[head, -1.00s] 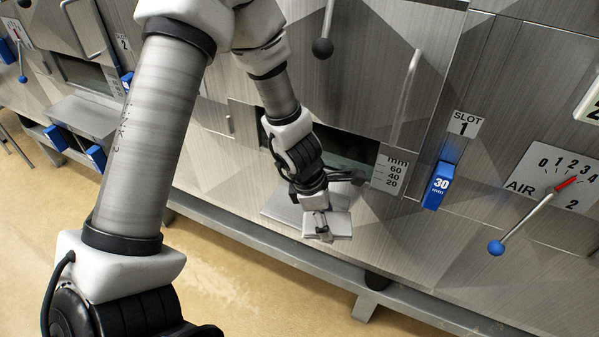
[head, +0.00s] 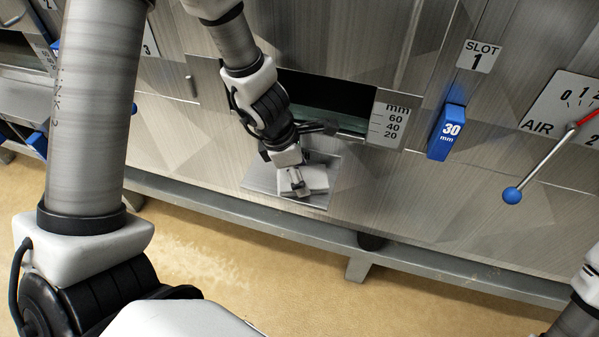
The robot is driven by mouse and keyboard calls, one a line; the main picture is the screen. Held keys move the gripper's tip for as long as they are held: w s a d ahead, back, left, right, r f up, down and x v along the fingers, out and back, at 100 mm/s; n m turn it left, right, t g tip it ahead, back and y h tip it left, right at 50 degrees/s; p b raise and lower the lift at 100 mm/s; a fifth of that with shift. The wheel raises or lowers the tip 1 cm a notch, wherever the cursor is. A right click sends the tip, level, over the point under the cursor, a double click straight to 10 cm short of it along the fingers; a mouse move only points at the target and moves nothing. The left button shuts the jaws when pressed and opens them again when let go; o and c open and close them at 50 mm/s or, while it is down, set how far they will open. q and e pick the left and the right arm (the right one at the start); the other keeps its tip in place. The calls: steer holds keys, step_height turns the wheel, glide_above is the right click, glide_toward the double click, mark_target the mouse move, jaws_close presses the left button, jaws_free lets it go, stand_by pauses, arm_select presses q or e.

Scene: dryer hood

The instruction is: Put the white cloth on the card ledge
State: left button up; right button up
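The white cloth (head: 317,178) is a small, folded, flat pad. It shows over the right part of a thin metal ledge (head: 262,176) below the dark slot opening; I cannot tell whether it rests on the ledge or is just above it. My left gripper (head: 298,186) points down over the ledge, its fingers narrow together at the cloth's left edge, and appears shut on it. The gripper hides part of the cloth. My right arm shows only at the lower right edge; its gripper is out of view.
A scale plate (head: 388,122) marked in mm stands right of the opening (head: 335,97). A blue 30 mm block (head: 446,132) hangs under the SLOT 1 label (head: 478,56). A blue-knobbed AIR lever (head: 513,195) sticks out at right. A grey rail (head: 300,227) runs below the ledge.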

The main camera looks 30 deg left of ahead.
mark_target(287, 179)
arm_select(q)
steer(key=o, duration=0.3)
steer(key=shift+o, duration=0.2)
steer(key=p+v, duration=0.4)
steer(key=shift+w+d+r, duration=0.15)
steer(key=shift+w+r, duration=0.05)
steer(key=shift+r, duration=0.1)
steer(key=shift+s+a+f, duration=0.4)
steer(key=shift+s+a, duration=0.3)
steer(key=s+a+p, duration=0.1)
steer(key=a+p, duration=0.1)
steer(key=s+a+p, duration=0.2)
steer(key=a, duration=0.1)
steer(key=s+a+p, duration=0.2)
steer(key=p, duration=0.1)
steer(key=shift+s+a, duration=0.25)
steer(key=shift+a, duration=0.05)
steer(key=shift+s+a+f, duration=0.2)
steer(key=shift+a+f, duration=0.1)
steer(key=shift+a, duration=0.05)
